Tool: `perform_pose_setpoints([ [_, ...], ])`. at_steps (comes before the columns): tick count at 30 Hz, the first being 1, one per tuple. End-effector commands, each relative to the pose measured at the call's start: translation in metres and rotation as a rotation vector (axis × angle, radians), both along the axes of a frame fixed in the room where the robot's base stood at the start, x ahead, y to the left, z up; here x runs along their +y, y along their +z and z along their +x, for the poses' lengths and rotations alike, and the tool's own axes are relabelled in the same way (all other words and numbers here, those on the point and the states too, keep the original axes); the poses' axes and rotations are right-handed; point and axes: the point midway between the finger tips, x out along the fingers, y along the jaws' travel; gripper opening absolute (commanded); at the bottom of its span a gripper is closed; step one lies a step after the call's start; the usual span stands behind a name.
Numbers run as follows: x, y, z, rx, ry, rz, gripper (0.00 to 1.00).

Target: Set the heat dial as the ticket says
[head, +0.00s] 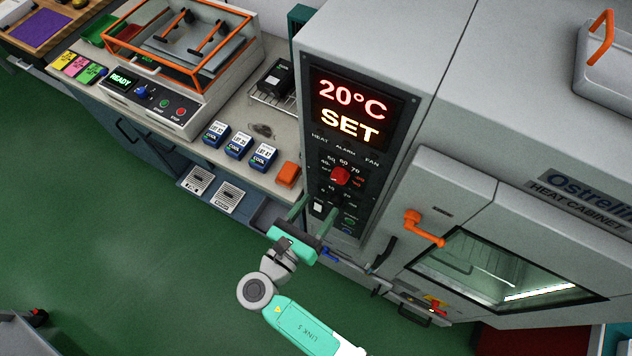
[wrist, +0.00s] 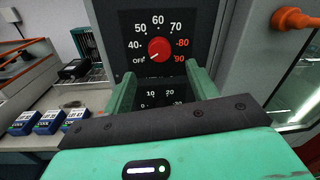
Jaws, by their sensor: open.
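The heat dial, a red knob (head: 340,176), sits on the dark control panel of the heat cabinet. In the wrist view the red knob (wrist: 160,49) has a scale of OFF, 40, 50, 60, 70, 80 and 90 around it, and its white mark points to the lower left, toward OFF. The display (head: 352,110) above reads 20°C SET. My gripper (head: 316,220) is open in front of the lower panel, below the knob. In the wrist view its two green fingers (wrist: 161,90) stand apart, below the knob and not touching it. I cannot make out a ticket.
A second scale (wrist: 160,98) marked 10 and 20 shows between my fingers. An orange door handle (head: 424,228) sticks out right of the panel. Several blue-labelled packs (head: 238,146) and an orange block (head: 288,174) lie on the bench at left. Green floor is clear in front.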

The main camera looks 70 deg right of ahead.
Motion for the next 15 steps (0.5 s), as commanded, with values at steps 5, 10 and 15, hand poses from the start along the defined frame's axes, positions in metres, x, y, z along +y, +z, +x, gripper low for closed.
perform_pose_setpoints([
  [5, -0.022, 0.000, -0.003, -0.005, -0.004, 0.002, 0.58],
  [10, -0.055, 0.000, -0.008, -0.007, -0.003, 0.002, 0.58],
  [15, -0.074, 0.000, -0.010, -0.008, -0.001, 0.002, 0.58],
])
